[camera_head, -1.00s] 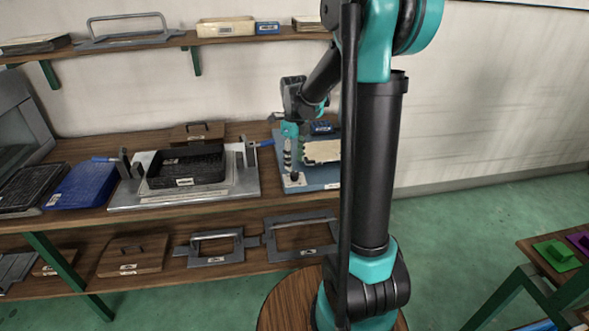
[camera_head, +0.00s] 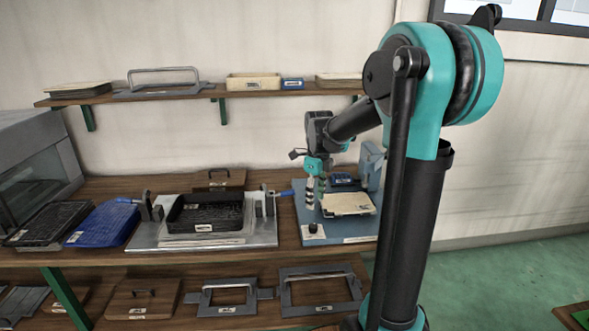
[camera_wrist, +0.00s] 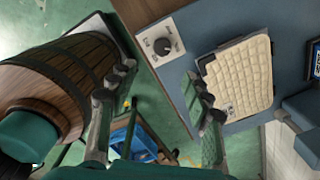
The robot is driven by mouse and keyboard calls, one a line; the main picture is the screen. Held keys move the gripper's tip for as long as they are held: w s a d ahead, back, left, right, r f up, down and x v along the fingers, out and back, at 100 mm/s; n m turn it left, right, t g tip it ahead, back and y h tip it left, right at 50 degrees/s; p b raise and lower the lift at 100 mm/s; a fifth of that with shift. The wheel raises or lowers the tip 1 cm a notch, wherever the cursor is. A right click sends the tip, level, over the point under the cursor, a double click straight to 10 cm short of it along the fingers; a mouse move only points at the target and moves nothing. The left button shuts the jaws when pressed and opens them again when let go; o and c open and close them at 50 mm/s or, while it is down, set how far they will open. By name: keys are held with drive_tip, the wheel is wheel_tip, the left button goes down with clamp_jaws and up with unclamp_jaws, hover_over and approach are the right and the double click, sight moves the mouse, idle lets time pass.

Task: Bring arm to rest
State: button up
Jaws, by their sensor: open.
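A cream panel (camera_head: 347,203) lies on the blue station (camera_head: 336,229), just right of my gripper; the same panel (camera_wrist: 240,76) shows beyond the right finger in the wrist view. My arm reaches over from the right side of the head view.
A black tray (camera_head: 206,213) sits in a metal fixture (camera_head: 150,238) left of the station. Blue (camera_head: 104,225) and dark (camera_head: 48,224) trays lie further left. A dial (camera_head: 312,228) is on the station's front corner.

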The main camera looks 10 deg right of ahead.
drive_tip(key=s+d+f+n+t, duration=0.2)
drive_tip(key=s+f+n, duration=0.3)
drive_tip(key=s+n, duration=0.5)
drive_tip(key=s+d+f+n+t, duration=0.2)
drive_tip(key=s+f+n, duration=0.4)
drive_tip(key=s+n, duration=0.5)
drive_tip(key=n, duration=0.4)
drive_tip(key=shift+f+n, duration=0.25)
drive_tip(key=shift+n, duration=0.15)
